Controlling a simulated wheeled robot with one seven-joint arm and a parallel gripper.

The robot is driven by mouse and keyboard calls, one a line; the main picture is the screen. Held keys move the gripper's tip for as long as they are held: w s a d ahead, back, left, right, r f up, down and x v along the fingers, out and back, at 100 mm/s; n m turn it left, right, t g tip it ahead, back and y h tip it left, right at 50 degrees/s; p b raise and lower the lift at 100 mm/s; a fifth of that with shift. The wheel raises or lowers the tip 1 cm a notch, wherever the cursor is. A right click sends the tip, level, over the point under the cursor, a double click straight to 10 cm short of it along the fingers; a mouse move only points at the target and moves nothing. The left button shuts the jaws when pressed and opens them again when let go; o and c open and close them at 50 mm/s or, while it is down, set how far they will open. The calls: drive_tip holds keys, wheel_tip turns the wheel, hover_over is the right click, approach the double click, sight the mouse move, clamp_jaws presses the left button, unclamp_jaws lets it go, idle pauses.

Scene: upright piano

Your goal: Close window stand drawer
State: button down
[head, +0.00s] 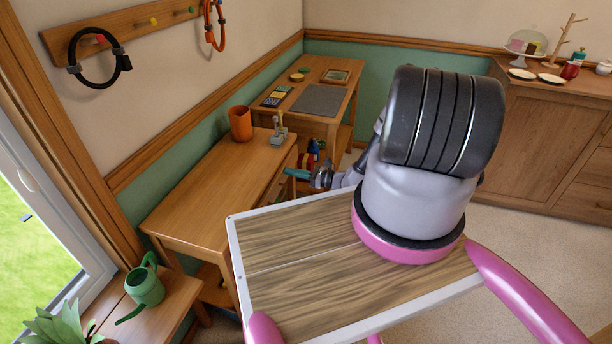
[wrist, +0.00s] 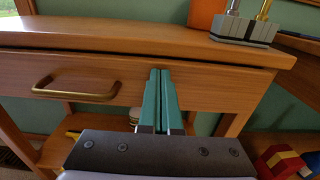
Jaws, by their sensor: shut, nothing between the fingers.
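The wooden stand (head: 205,190) with an orange pot on top is along the left wall. Its drawer front (wrist: 215,88), with a brass handle (wrist: 75,92) on the left, spans the wrist view just under the tabletop. It appears close to the stand; I cannot tell whether a small gap is left. My gripper (wrist: 161,72) has its teal fingers shut together, empty, with the tips at the drawer front, right of the handle. Contact is not clear. In the head view, my gripper (head: 289,173) is beside the stand's front; my arm hides part of it.
The orange pot (head: 240,123) and a grey object (head: 279,132) stand on the tabletop. A desk (head: 330,70) is beyond. A green watering can (head: 144,286) sits on a low bench near the window. Colourful blocks (wrist: 283,160) are at the lower right.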

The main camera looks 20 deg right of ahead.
drive_tip(key=x, duration=0.2)
drive_tip(key=shift+w+a, duration=0.2)
drive_tip(key=shift+a, duration=0.1)
drive_tip(key=shift+a+r, duration=0.1)
